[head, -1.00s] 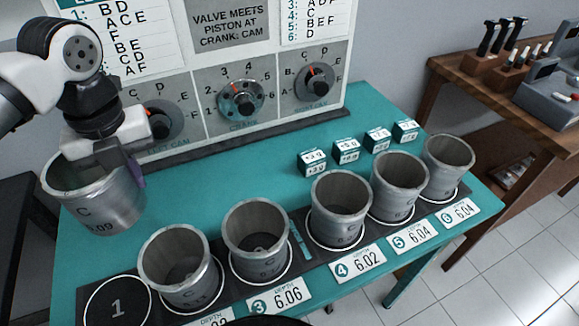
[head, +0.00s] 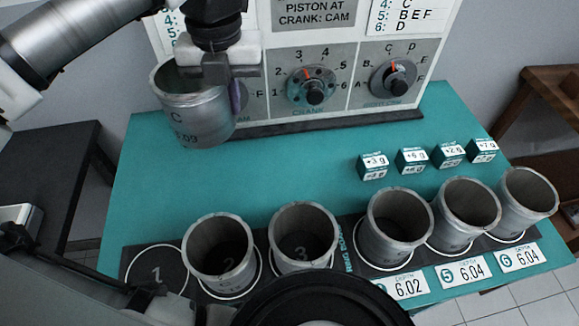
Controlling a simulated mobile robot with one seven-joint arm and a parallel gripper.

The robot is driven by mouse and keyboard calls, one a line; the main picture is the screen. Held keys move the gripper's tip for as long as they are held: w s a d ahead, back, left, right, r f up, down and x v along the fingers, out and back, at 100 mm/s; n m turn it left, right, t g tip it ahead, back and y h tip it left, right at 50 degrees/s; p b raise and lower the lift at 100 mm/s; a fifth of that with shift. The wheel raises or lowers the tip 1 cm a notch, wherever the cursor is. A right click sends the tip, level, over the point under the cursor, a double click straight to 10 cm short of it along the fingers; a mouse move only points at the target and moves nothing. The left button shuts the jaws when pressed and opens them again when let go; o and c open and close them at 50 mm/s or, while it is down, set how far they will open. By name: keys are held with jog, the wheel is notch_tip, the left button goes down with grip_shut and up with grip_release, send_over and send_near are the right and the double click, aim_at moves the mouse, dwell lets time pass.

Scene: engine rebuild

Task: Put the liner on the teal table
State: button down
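My gripper (head: 231,75) is shut on the rim of a grey metal liner (head: 196,117) marked "C" and ".09". The liner hangs upright at the back left, in front of the control panel, and appears to be above the teal table (head: 150,200). My gripper hides part of its right rim. Several similar liners stand in a row on a dark strip along the table's front, including one at spot 2 (head: 220,255) and one at spot 3 (head: 303,237). The spot marked 1 (head: 156,272) is an empty white ring at the left end.
Small teal weight blocks (head: 373,167) stand at the back right. The panel with dials (head: 311,86) borders the table's back. A dark table (head: 45,180) stands at left and a wooden bench (head: 545,120) at right. The teal surface behind the left liners is clear.

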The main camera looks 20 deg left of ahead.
notch_tip(320, 180, down, 20)
jog(key=b, duration=1.1)
jog(key=shift+f+b, duration=0.2)
jog(key=shift+b, duration=0.15)
jog(key=c, duration=1.6)
grip_release()
jog(key=shift+c, duration=0.2)
jog(key=shift+r, duration=0.1)
notch_tip(320, 180, up, 12)
jog(key=p, duration=0.7)
jog(key=shift+r, duration=0.1)
